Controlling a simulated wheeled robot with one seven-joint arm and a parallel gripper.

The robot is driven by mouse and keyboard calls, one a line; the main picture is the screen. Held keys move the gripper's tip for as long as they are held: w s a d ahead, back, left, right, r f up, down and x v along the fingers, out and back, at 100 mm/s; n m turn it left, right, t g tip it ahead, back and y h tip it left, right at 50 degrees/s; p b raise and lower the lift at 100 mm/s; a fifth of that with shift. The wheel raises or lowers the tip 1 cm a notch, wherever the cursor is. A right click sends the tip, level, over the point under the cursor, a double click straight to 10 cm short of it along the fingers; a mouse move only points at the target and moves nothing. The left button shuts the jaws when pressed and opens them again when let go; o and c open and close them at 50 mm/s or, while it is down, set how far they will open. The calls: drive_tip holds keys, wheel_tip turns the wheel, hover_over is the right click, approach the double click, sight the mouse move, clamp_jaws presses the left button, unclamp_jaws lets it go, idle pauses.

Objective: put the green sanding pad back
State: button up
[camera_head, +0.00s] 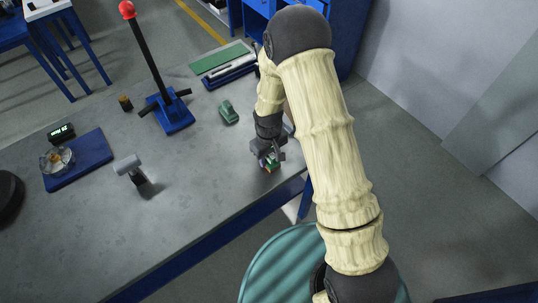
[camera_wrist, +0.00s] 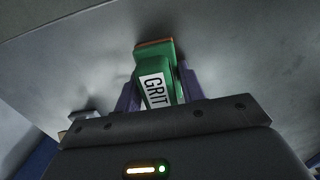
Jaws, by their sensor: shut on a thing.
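My gripper (camera_head: 268,158) is near the table's right edge, shut on the green sanding pad (camera_head: 271,166). In the wrist view, the green sanding pad (camera_wrist: 146,62) sits between the two purple fingers of my gripper (camera_wrist: 160,90). It has a white label reading GRIT and a brown-orange strip at its far end. That end points toward a grey surface; I cannot tell if it touches. In the head view the pad is mostly hidden by my gripper.
The grey table (camera_head: 85,235) has a clear front middle. On it stand a red-topped lever on a blue base (camera_head: 176,121), a small green object (camera_head: 228,112), a grey T-shaped piece (camera_head: 128,166), a blue scale (camera_head: 82,170) and a green mat (camera_head: 219,58) beside a dark tray (camera_head: 232,73).

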drive_tip(key=shift+f, duration=0.15)
drive_tip(key=o, duration=1.2)
wheel_tip(320, 180, up, 12)
drive_tip(key=shift+w+r+b, duration=0.1)
drive_tip(key=shift+r+b, duration=0.1)
drive_tip(key=shift+b, duration=0.8)
